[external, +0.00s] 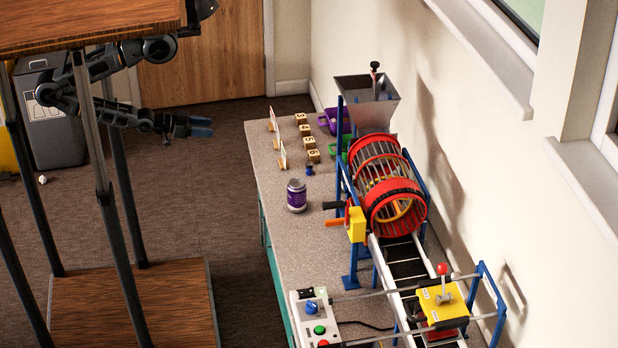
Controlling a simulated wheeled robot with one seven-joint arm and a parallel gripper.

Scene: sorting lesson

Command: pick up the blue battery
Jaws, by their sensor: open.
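A small dark blue upright object (309,170), likely the blue battery, stands on the grey counter (255,160), just in front of the row of wooden blocks. It is too small to make out in detail. My gripper (202,127) is in the air left of the counter, over the floor.
A purple can (296,195) stands near the blue object. Wooden number blocks (308,142) and small cards (282,155) stand behind it. Purple (328,121) and green bins, a red drum sorter (395,200) and a hopper (367,100) crowd the right. A control box (318,322) is at the front.

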